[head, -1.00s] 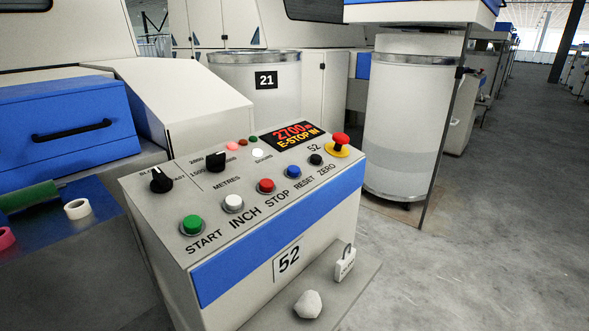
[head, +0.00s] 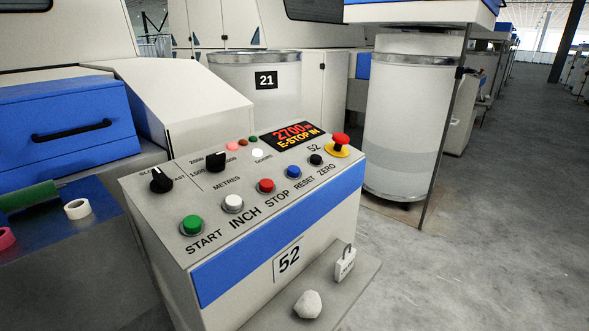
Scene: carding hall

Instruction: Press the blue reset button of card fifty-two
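The control panel of card fifty-two (head: 250,230) stands in the middle of the head view, with "52" on its front. The blue reset button (head: 294,171) sits in the front row above the word RESET, between the red stop button (head: 266,186) and the black zero button (head: 316,160). The green start button (head: 192,224) and white inch button (head: 233,203) are to its left. The display (head: 297,134) reads 2700 and E-STOP IN. The red emergency stop (head: 340,140) on its yellow base is at the panel's right corner. Neither gripper shows.
A shelf (head: 350,283) below the panel front holds a white padlock-like tag (head: 345,264) and a pale lump (head: 308,304). Two black knobs (head: 161,181) (head: 215,162) rise at the panel's left. A can labelled 21 (head: 285,95) stands behind. The floor at right is clear.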

